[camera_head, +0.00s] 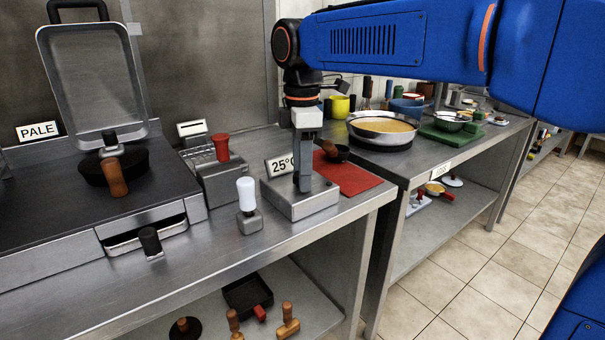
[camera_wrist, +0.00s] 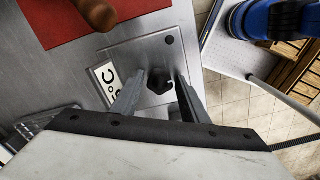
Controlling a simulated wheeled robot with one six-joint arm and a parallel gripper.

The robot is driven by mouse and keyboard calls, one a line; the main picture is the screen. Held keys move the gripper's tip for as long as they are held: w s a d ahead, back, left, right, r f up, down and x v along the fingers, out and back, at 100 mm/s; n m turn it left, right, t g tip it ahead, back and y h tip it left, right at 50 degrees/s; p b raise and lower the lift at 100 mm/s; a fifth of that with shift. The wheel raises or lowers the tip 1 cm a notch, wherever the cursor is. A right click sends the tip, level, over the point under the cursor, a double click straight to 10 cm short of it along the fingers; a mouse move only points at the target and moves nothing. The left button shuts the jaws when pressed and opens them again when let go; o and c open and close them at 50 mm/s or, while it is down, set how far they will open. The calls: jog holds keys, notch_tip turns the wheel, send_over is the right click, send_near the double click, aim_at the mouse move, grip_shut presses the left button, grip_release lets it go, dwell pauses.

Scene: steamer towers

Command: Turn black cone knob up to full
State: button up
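In the wrist view a dark knob (camera_wrist: 159,84) on the box top lies between my two fingers. The fingers are apart, with what look like small gaps beside the knob. In the head view my gripper (camera_head: 303,186) hides this knob. From above I cannot tell whether the knob is a cone. Another black knob (camera_head: 150,240), tapered, sits at the front of the griddle (camera_head: 60,240) on the left.
A white-handled knob (camera_head: 247,192) on a small block and a red knob (camera_head: 221,147) on a grey unit stand left of the box. A red mat (camera_head: 352,178) with a dark ladle (camera_head: 336,152) lies behind it. The counter's front edge is close.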

grip_shut()
jog(key=m, duration=0.4)
jog(key=shift+m, duration=1.5)
jog(key=shift+m, duration=0.4)
jog(key=m, duration=0.6)
jog(key=shift+f, duration=0.15)
jog(key=m, duration=0.7)
jog(key=shift+f, duration=0.1)
